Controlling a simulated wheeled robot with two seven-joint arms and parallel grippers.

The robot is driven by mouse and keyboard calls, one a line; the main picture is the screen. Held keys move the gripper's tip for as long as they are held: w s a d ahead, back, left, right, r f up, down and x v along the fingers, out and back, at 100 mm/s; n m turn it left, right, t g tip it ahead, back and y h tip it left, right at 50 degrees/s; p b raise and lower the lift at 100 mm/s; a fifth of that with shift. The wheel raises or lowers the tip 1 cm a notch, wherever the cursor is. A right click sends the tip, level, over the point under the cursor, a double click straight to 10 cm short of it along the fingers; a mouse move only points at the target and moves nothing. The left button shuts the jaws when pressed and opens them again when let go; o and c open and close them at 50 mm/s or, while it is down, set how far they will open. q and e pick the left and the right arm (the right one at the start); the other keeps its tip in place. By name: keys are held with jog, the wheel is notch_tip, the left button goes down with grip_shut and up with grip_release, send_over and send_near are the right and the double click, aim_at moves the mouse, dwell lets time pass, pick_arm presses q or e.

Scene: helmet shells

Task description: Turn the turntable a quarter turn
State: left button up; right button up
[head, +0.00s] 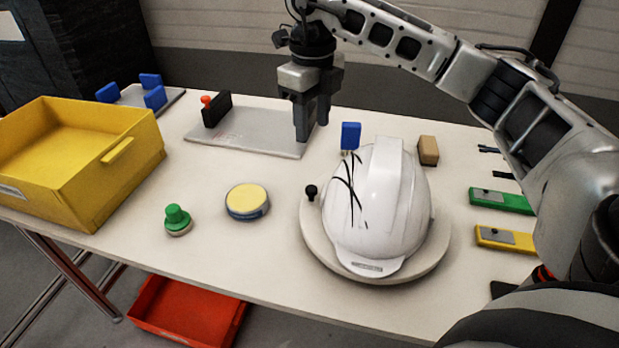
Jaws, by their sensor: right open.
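The turntable (434,255) is a round, pale disc on the white table. A white helmet shell (390,205) with black scribbled marks on its left side sits on it, its brim toward the front. A small black knob (311,192) stands at the turntable's left edge. My right gripper (312,132) points down, open, above the right end of a grey plate, behind and left of the turntable and apart from it. Nothing shows between its fingers. My left gripper is not in view.
A yellow bin (120,185) stands at the left. A green knob (177,218) and a round yellow-topped tin (247,200) lie left of the turntable. A blue block (350,135) and a brown block (428,150) stand behind the helmet. Green (500,201) and yellow (503,238) tools lie right.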

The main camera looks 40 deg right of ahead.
aim_at(311, 188)
notch_tip(311, 188, down, 15)
jog(key=shift+a+p, duration=0.1)
jog(key=shift+p, duration=0.6)
grip_shut()
